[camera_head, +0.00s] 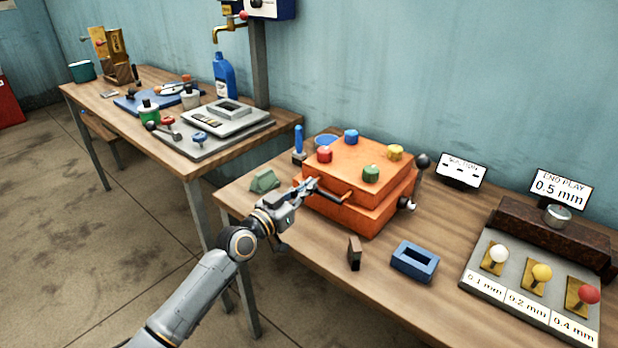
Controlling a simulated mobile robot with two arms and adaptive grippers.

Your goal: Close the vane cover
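An orange two-part box (350,212) stands on the near bench. Its upper part (368,160) carries red, blue, yellow and green knobs. A dark seam runs between the upper and lower parts. I take the upper part to be the vane cover, but no label shows this. A bar handle (335,195) sticks out along the front left side. My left gripper (311,185) is at the box's left front corner, by the handle's left end. My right gripper is not in view.
A blue hollow block (414,262) and a small dark block (354,254) lie in front of the box. A green block (265,181) and a blue-handled tool (299,145) are at its left. A gauge panel (533,290) fills the bench's right end.

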